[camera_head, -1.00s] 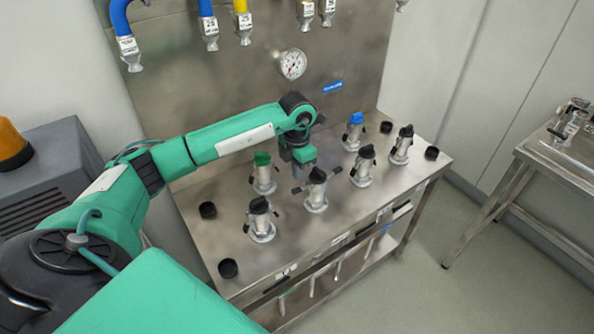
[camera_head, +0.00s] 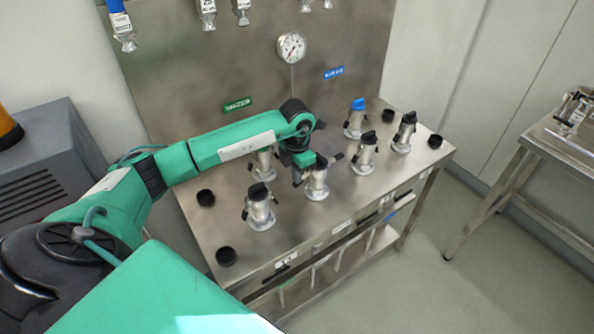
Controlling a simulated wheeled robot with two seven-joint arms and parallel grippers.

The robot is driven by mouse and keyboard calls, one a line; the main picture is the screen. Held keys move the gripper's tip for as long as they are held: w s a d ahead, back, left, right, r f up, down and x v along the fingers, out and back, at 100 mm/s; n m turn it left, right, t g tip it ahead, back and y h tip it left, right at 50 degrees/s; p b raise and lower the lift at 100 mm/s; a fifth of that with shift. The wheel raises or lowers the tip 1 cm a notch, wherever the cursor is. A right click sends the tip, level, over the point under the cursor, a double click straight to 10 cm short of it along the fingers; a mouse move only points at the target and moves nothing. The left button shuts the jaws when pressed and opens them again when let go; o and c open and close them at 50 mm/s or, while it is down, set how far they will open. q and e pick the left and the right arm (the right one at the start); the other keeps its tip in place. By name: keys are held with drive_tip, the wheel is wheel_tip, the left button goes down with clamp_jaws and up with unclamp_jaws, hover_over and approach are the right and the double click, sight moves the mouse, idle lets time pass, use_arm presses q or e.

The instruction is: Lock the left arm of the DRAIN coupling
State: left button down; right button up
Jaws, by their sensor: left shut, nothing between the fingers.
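I cannot read which one is DRAIN. My left gripper (camera_head: 298,180) is shut and empty, pointing down right against or just beside the left side of the front middle coupling (camera_head: 317,187). I cannot tell whether it touches. A coupling (camera_head: 263,163) behind my forearm is partly hidden. Another coupling (camera_head: 259,210) stands at front left. My right gripper is not in view.
The steel table (camera_head: 310,232) also holds a blue-topped coupling (camera_head: 356,118), two black-topped ones (camera_head: 364,155) (camera_head: 403,134) and black caps (camera_head: 226,257). A gauge (camera_head: 291,47) and hanging hose ends (camera_head: 207,14) are on the back panel. A side table (camera_head: 550,150) stands right.

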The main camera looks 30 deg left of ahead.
use_arm(q)
drive_tip(key=shift+f, duration=0.75)
drive_tip(key=shift+w+f+b, duration=0.15)
drive_tip(key=shift+f+b, duration=0.5)
drive_tip(key=shift+b, duration=0.3)
drive_tip(key=shift+w+d+f+b, duration=0.15)
drive_tip(key=shift+w+f+b, duration=0.15)
drive_tip(key=shift+f+b, duration=0.2)
drive_tip(key=shift+r, duration=0.2)
drive_tip(key=shift+s+a+r+p, duration=0.25)
drive_tip(key=shift+s+r+p, duration=0.25)
drive_tip(key=shift+s+p, duration=0.05)
drive_tip(key=shift+r+p, duration=1.6)
drive_tip(key=shift+r, duration=1.35)
